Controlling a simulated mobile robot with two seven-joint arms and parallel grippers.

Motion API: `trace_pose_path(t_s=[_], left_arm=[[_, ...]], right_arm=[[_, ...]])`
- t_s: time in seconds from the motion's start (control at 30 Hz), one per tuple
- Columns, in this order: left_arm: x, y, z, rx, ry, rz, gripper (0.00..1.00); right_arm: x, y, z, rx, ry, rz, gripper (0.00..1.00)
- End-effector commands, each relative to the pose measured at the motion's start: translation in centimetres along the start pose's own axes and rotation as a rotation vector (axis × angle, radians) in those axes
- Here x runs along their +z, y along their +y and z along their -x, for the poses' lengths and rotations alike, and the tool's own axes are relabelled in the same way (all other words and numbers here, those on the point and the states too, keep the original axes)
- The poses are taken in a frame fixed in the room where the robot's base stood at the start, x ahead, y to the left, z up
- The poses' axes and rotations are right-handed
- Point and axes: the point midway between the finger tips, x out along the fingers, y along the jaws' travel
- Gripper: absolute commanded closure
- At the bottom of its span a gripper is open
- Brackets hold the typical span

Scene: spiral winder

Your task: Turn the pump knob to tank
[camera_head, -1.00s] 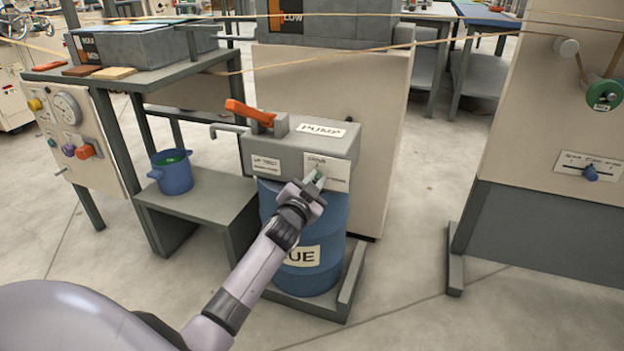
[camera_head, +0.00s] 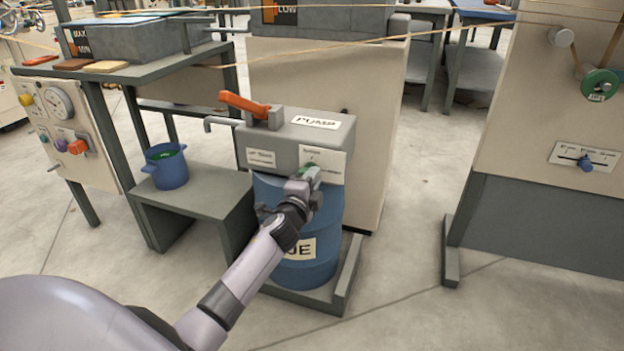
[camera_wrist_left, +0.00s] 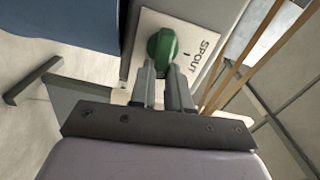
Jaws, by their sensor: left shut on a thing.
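The grey pump (camera_head: 290,138) sits on top of a blue barrel (camera_head: 322,210). Its green knob (camera_head: 308,168) is on the front right, over a white label plate (camera_head: 332,160). In the left wrist view the green knob (camera_wrist_left: 162,46) stands between the fingertips of my left gripper (camera_wrist_left: 163,70), beside the word SPOUT. My left gripper (camera_head: 304,180) is shut on the knob in the head view too, and partly hides it. The rest of the plate's text is hidden or too small to read. My right gripper is not in view.
An orange lever (camera_head: 243,103) and a spout pipe (camera_head: 221,122) are at the pump's upper left. A blue pot (camera_head: 167,168) stands on a low grey stand (camera_head: 205,190). A beige panel machine (camera_head: 545,120) stands at right. Open floor (camera_head: 410,220) lies between.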

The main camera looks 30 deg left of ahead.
Motion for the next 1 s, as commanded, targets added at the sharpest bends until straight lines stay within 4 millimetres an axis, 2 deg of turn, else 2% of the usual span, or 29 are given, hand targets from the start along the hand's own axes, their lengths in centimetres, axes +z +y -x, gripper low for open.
trace_pose_path(t_s=[0.3,0.83,0.87,0.9,1.0], left_arm=[[0.02,0.29,0.02,0.001,0.0,-0.113,1.0],[0.04,0.33,0.03,0.002,0.0,-0.134,1.0],[0.04,0.33,0.03,0.002,0.0,-0.134,0.73],[0.04,0.33,0.02,0.002,0.0,-0.133,0.6],[0.04,0.31,0.02,0.001,0.0,-0.132,0.57]], right_arm=[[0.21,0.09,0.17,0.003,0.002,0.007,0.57],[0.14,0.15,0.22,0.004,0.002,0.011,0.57],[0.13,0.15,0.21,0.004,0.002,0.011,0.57],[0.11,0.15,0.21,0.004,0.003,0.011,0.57],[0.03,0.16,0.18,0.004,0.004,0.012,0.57]])
